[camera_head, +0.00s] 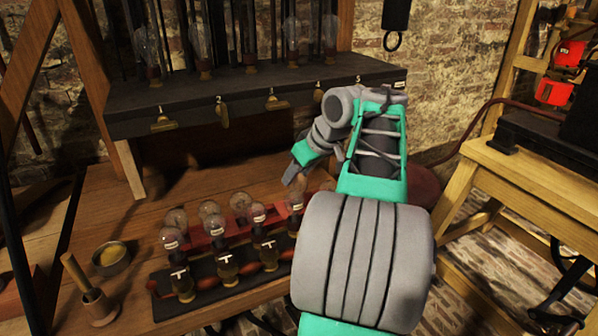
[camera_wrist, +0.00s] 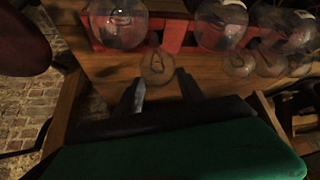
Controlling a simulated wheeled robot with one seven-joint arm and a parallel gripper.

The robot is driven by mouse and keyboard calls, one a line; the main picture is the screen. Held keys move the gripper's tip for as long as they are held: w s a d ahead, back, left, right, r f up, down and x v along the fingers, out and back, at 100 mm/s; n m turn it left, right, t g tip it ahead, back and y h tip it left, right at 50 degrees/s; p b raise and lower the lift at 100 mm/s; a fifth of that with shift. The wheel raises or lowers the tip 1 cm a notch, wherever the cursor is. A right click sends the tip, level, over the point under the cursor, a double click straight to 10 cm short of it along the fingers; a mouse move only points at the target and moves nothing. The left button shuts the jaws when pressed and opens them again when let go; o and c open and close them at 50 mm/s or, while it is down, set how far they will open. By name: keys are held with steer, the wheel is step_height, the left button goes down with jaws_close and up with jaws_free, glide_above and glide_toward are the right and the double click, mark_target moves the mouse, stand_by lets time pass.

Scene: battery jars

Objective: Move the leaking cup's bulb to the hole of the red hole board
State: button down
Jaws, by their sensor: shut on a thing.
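My gripper (camera_wrist: 161,84) is shut on a clear glass bulb (camera_wrist: 157,65), which shows between and just beyond the fingertips in the wrist view. In the head view my gripper (camera_head: 292,178) points down over the right end of the bench's rows of bulbs, and my arm hides much there. The red hole board (camera_head: 200,242) lies behind the black rack and carries several bulbs. It also shows in the wrist view (camera_wrist: 176,41), beyond the held bulb. Whether the held bulb touches anything is unclear. I cannot tell which cup is the leaking one.
The black rack (camera_head: 205,304) holds several amber-bottomed cups with T labels. A mortar with a pestle (camera_head: 97,305) and a bowl (camera_head: 111,260) stand at the left. A dark shelf (camera_head: 245,100) with more bulbs overhangs the back. A wooden stand (camera_head: 540,180) is at the right.

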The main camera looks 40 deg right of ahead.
steer(key=shift+f, duration=0.2)
steer(key=c, duration=0.6)
jaws_free()
